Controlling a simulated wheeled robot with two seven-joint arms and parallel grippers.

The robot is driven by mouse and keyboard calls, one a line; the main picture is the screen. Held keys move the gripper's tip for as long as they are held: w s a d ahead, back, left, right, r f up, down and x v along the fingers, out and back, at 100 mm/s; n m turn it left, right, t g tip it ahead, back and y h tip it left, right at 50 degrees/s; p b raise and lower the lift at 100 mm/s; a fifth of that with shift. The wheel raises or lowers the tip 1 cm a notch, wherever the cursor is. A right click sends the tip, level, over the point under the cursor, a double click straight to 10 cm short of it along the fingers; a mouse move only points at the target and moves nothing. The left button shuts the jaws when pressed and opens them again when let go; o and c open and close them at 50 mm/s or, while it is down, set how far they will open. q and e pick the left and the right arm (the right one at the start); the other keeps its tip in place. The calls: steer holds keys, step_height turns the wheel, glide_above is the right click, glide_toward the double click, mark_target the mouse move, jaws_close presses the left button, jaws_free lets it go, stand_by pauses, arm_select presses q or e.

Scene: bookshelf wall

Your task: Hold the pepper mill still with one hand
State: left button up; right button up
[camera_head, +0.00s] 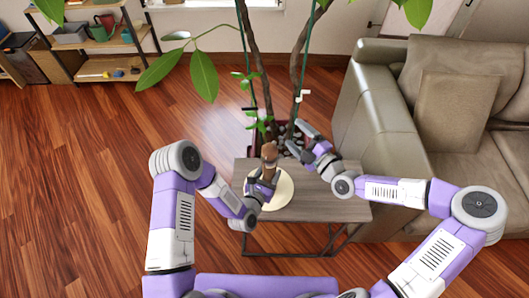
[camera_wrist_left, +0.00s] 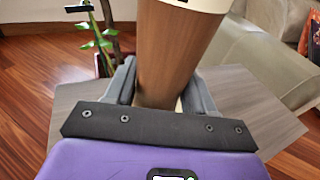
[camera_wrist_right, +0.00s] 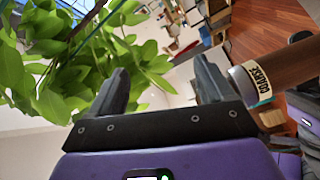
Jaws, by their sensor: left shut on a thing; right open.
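The pepper mill (camera_head: 269,154) is a brown wooden cylinder standing upright over a pale round board (camera_head: 285,190) on a small side table. My left gripper (camera_head: 262,183) is shut around its body; in the left wrist view the wood (camera_wrist_left: 172,50) sits between both fingers. My right gripper (camera_head: 304,140) is open and empty, apart from the mill, to the right of its top. In the right wrist view the mill (camera_wrist_right: 290,65) lies outside the fingers at the right, with a band reading "COARSE" (camera_wrist_right: 257,77). The mill's base is mostly hidden by my left gripper.
The grey side table (camera_head: 325,204) has free room right of the board. A potted plant (camera_head: 252,60) rises just behind it, with leaves near my right gripper. A beige sofa (camera_head: 385,110) stands at the right. A shelf (camera_head: 105,45) is far left.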

steer(key=w+a+f+m+g, duration=0.2)
steer(key=w+f+g, duration=0.4)
steer(key=w+f, duration=0.1)
steer(key=n+g+y, duration=0.2)
steer(key=g+y, duration=0.4)
steer(key=g, duration=0.8)
glide_toward(264, 153)
steer(key=x, duration=0.3)
steer(key=f+x, duration=0.1)
steer(key=x, duration=0.2)
steer(key=w+x, duration=0.1)
steer(key=x, duration=0.2)
steer(key=shift+s+a+f, duration=0.1)
steer(key=shift+a+f, duration=0.15)
steer(key=shift+a, duration=0.2)
steer(key=shift+c, duration=0.3)
steer(key=c, duration=1)
